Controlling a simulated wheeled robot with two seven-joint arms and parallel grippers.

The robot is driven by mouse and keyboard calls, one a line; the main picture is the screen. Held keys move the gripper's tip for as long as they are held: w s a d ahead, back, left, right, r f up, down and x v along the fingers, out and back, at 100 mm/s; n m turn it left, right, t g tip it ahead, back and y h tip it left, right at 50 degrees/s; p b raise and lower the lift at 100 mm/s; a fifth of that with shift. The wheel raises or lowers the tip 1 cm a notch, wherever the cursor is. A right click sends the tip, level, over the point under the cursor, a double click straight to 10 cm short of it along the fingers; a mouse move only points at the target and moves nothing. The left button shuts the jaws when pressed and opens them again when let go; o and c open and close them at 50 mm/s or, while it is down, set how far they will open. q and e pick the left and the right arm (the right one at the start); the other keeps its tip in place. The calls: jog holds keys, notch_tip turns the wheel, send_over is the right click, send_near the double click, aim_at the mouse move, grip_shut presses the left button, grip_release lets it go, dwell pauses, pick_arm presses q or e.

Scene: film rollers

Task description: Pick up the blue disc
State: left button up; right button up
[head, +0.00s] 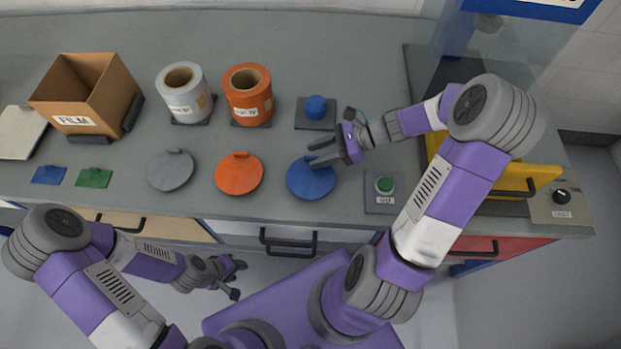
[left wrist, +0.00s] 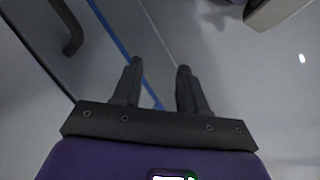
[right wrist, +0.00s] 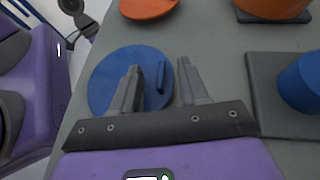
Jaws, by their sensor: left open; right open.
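The blue disc (head: 311,181) lies flat on the grey counter, right of the orange disc. It has a small upright tab handle, which shows in the right wrist view between the open fingers, on the disc (right wrist: 104,85). My right gripper (head: 316,154) is open at the disc's far edge, and in the right wrist view its fingers (right wrist: 160,88) sit around the tab's line with a gap. Contact cannot be told. My left gripper (head: 236,280) is open and empty, below and in front of the counter; the left wrist view shows its fingers (left wrist: 158,82) over the floor.
An orange disc (head: 239,174) and grey disc (head: 170,171) lie to the left. Orange roller (head: 248,98), grey roller (head: 184,95) and a blue peg (head: 316,107) on a dark base stand behind. A green button box (head: 384,190) is at the right. A cardboard FILM box (head: 92,95) stands far left.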

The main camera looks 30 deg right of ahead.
jog(key=shift+w+a+f, duration=0.15)
jog(key=shift+a+f, duration=0.05)
jog(key=shift+a, duration=0.15)
jog(key=shift+c, duration=0.2)
grip_shut()
